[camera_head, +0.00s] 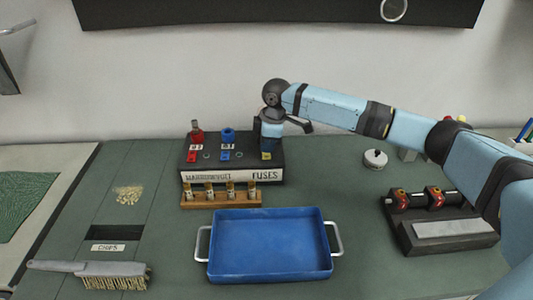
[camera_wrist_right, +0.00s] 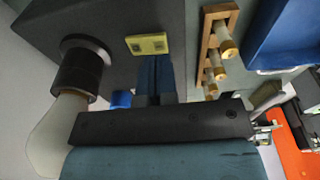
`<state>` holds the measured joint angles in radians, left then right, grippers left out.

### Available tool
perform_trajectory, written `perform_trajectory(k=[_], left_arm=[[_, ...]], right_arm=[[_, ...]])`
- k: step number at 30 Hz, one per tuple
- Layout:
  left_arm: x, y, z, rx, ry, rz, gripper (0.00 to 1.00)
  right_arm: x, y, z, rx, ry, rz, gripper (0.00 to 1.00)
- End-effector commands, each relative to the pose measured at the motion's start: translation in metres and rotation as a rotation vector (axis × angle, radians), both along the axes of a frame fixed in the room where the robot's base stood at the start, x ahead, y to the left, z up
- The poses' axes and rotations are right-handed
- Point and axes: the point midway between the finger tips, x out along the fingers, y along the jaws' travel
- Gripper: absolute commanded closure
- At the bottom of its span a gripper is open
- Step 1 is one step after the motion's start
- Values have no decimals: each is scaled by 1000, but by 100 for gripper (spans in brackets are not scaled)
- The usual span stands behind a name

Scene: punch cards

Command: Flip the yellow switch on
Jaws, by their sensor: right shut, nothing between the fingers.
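The yellow switch (camera_head: 266,156) sits at the right end of the top of a black box labelled FUSES (camera_head: 230,163). In the right wrist view the yellow switch plate (camera_wrist_right: 147,44) shows close in front of the fingertips. My right gripper (camera_head: 270,143) is over the right part of the box, pointing down, with its fingers together and empty. In the wrist view the shut fingers (camera_wrist_right: 155,62) end right beside the plate; I cannot tell whether they touch it. Which way the switch is tipped is too small to tell. My left gripper is not in view.
The box also carries a red switch (camera_head: 191,157) and a blue switch (camera_head: 225,155). A wooden rack (camera_head: 222,202) with several fuses stands in front. A blue tray (camera_head: 268,277) lies nearer. A brush (camera_head: 100,270) lies at left; a black device (camera_head: 437,220) stands at right.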

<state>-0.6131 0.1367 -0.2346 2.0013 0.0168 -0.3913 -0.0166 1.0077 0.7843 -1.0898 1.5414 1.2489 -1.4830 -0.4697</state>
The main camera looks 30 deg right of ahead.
Motion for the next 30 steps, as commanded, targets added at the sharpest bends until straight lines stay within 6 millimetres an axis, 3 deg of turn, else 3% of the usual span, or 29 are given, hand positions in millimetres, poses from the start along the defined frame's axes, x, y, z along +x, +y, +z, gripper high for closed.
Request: perform_trajectory(k=[30], left_arm=[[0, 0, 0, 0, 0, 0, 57]], right_arm=[[0, 0, -15, 0, 0, 0, 100]])
